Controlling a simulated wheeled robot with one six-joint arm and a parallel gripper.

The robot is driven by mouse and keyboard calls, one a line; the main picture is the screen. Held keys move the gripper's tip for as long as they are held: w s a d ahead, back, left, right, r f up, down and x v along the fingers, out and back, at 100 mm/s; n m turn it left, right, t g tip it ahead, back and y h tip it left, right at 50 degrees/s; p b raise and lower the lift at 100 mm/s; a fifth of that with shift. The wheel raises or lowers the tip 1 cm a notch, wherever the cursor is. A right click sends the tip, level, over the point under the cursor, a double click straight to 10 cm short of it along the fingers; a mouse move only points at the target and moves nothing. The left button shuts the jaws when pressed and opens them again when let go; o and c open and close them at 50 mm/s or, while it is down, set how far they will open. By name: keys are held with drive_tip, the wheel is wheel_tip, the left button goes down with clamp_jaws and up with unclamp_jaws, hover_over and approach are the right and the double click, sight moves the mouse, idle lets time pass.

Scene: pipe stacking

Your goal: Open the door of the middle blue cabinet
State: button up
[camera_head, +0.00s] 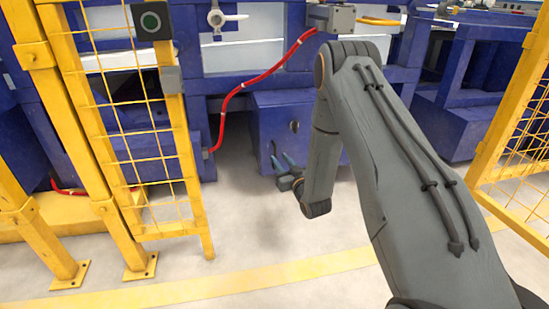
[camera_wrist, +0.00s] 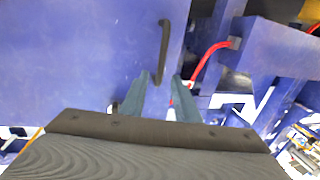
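The middle blue cabinet (camera_head: 268,112) stands low in the centre of the head view, and its front appears shut. A small dark handle (camera_head: 294,127) is on it. In the wrist view the blue door face (camera_wrist: 75,60) fills the left, with the dark bar handle (camera_wrist: 165,42) near its right edge. My gripper (camera_head: 281,159) is in front of the cabinet, lower than the handle in the head view. Its two fingers are apart in the wrist view (camera_wrist: 161,75). The handle's lower end appears between the fingertips there; I cannot tell the depth gap. Nothing is visibly gripped.
A red hose (camera_head: 246,87) runs down left of the cabinet; it also shows in the wrist view (camera_wrist: 203,62). Yellow mesh fences (camera_head: 150,130) stand left and right (camera_head: 520,140). Pale floor (camera_head: 235,225) is clear before the cabinet, with a yellow line (camera_head: 270,277).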

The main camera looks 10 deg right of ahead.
sight(275, 153)
drive_tip(key=w+b, duration=0.1)
drive_tip(key=w, duration=0.1)
drive_tip(key=w+a+b, duration=0.1)
drive_tip(key=w, duration=0.2)
drive_tip(key=shift+w+b, duration=0.3)
clamp_jaws()
